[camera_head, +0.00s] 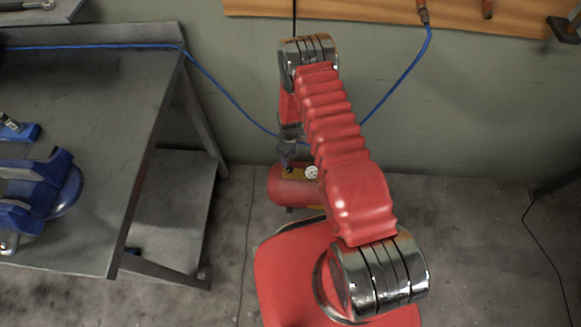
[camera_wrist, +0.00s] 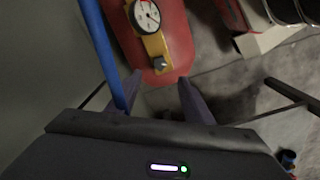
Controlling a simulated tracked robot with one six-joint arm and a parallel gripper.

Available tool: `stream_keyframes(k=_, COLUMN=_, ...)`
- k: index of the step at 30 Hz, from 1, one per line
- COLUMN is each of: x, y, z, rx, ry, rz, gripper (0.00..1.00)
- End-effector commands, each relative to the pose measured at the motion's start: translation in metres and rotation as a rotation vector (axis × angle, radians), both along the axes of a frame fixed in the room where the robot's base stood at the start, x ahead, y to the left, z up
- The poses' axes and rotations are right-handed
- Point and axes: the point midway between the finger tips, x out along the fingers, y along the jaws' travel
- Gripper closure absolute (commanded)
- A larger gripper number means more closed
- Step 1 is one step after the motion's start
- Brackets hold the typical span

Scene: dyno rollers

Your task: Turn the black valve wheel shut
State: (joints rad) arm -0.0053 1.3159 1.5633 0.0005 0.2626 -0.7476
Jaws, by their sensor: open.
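I cannot clearly make out a black valve wheel in either view. In the wrist view a red tank (camera_wrist: 172,42) carries a yellow block (camera_wrist: 154,45) with a white-faced gauge (camera_wrist: 146,15). A small dark grey knob (camera_wrist: 160,63) sits at the block's near end; whether it is the wheel I cannot tell. My gripper (camera_wrist: 160,77) is open, its two fingers apart on either side below the knob, with nothing visible between them. In the head view the red tank (camera_head: 284,188) stands on the floor by the wall, partly hidden by my arm, with my gripper (camera_head: 287,163) above it.
A blue hose (camera_wrist: 100,50) runs close along the left finger; in the head view the hose (camera_head: 225,92) hangs along the wall. A grey metal workbench (camera_head: 100,100) with a blue vise (camera_head: 40,190) stands at left. Floor (camera_head: 480,250) at right is mostly clear.

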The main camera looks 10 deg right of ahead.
Motion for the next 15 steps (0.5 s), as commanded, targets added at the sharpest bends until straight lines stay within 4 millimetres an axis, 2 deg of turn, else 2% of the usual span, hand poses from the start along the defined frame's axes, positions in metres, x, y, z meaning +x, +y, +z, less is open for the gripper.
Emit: stream_keyframes(k=15, x=-0.001, y=0.0, z=-0.059, rx=0.001, ry=0.001, rz=0.0, gripper=0.54)
